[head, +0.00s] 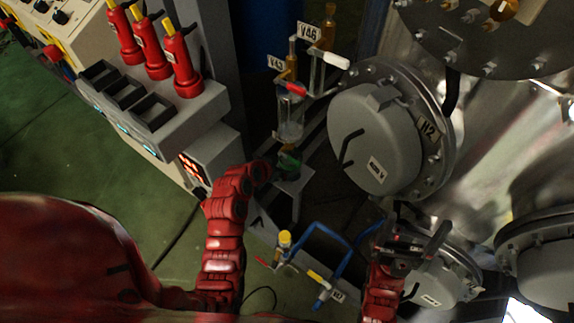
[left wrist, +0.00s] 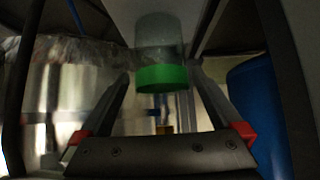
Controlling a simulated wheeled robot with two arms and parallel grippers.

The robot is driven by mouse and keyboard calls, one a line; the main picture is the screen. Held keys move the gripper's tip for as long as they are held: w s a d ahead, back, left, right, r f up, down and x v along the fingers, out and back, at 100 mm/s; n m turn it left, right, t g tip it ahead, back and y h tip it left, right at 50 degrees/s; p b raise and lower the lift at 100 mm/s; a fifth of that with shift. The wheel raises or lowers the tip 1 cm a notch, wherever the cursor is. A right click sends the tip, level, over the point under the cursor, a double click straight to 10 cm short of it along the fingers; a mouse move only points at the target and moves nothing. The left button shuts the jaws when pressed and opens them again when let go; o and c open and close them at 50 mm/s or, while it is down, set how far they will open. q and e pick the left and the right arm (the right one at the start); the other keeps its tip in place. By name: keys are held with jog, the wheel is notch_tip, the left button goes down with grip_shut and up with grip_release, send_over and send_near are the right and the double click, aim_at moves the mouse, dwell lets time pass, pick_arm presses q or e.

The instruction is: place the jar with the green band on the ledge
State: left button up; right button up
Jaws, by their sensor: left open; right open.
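In the left wrist view the jar (left wrist: 161,45) shows greyish glass with a bright green band at one end. My left gripper (head: 282,166) is open at the jar. In the left wrist view its two fingers reach toward the jar from both sides, with gaps visible; contact cannot be told. A grey ledge-like surface (head: 294,186) lies just below the jar. My right gripper (head: 428,246) is open and empty at the lower right.
Valves tagged V43 (head: 276,63) and V46 (head: 309,32) rise above the jar. A round flanged vessel cover (head: 375,140) stands close to its right. Blue hoses with small valves (head: 284,243) lie below. A grey console with red handles (head: 158,65) stands at left.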

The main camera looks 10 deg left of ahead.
pick_arm(q)
jog(key=shift+b+v, duration=0.55)
jog(key=shift+v, duration=2.3)
